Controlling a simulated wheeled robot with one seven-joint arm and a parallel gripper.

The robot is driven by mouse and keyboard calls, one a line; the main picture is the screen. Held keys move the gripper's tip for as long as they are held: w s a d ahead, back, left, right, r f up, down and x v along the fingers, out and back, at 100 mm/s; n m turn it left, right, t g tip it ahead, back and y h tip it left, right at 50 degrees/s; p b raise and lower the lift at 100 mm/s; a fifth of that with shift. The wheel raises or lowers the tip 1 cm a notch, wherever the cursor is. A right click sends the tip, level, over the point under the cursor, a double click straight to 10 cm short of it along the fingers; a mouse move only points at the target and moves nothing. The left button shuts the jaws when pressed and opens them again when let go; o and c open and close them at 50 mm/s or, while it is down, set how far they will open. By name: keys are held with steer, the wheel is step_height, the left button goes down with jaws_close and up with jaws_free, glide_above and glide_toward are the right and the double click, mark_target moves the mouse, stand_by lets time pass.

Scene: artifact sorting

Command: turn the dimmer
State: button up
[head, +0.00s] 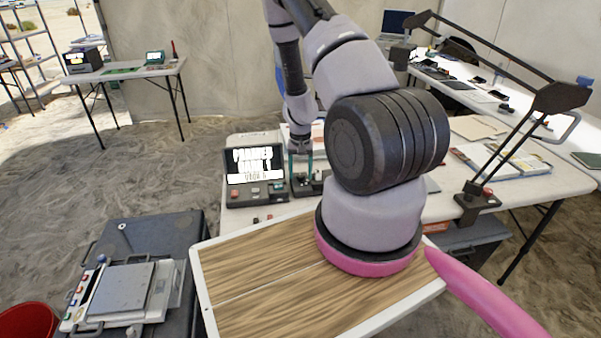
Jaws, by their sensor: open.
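My gripper (301,172) points down over the white table, just right of the screen device. Its two teal fingers are apart, one on each side of a small dark control unit (304,189). I cannot tell whether they touch it. No dimmer can be made out for certain; the small control under my gripper is partly hidden by the fingers. A black jointed lamp (520,135) is clamped at the table's front right, and its base (476,200) bears a small red knob.
A screen device (255,178) with buttons stands left of my gripper. Papers and an open booklet (500,160) lie on the white table (440,207) at right. A scale-like device (125,290) sits on a dark case at lower left. My arm hides the table's middle.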

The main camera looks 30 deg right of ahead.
jaws_close()
steer(key=shift+m, duration=0.3)
steer(key=m, duration=0.3)
steer(key=shift+m, duration=2.6)
jaws_free()
